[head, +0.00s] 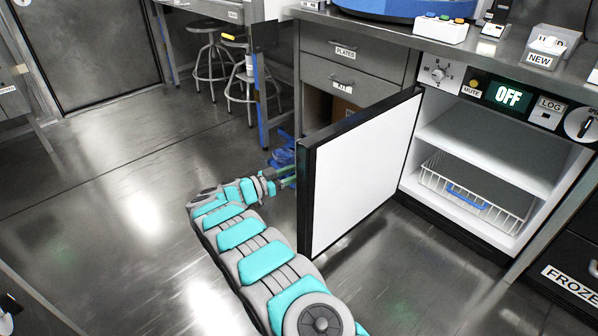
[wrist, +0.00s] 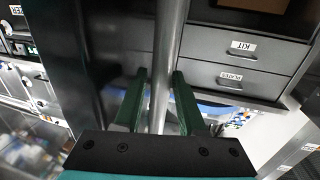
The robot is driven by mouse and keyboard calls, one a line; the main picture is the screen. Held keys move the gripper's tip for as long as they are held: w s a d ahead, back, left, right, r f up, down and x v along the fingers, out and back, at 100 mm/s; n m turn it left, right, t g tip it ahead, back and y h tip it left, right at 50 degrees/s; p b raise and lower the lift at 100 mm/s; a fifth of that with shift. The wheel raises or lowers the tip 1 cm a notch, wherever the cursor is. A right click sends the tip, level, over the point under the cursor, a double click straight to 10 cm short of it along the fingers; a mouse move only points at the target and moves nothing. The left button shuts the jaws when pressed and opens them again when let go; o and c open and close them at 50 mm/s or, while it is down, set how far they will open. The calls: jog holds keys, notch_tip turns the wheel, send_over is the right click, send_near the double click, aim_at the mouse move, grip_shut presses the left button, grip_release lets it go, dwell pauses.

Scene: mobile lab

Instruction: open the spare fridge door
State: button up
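The spare fridge (head: 490,150) stands under the bench at the right in the head view, its inside showing. Its door (head: 362,175) is swung wide open, white inner face towards me. My arm reaches along the door's left side, and my gripper is mostly hidden behind the door's edge (head: 305,200) there. In the wrist view, the green fingers of my gripper (wrist: 160,85) are on both sides of an upright metal bar, the door handle (wrist: 168,50), and look closed around it. Finger contact is hard to make out.
A wire basket (head: 475,195) sits inside the fridge on its floor. Drawers (head: 345,45) labelled PLATES and another are left of the fridge, behind the door. Stools (head: 210,50) stand at the back. The floor (head: 110,220) left of my arm is clear.

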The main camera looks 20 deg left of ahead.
jog(key=shift+s+a, duration=0.1)
jog(key=v, duration=0.7)
jog(key=shift+s+a, duration=0.15)
jog(key=shift+s, duration=0.05)
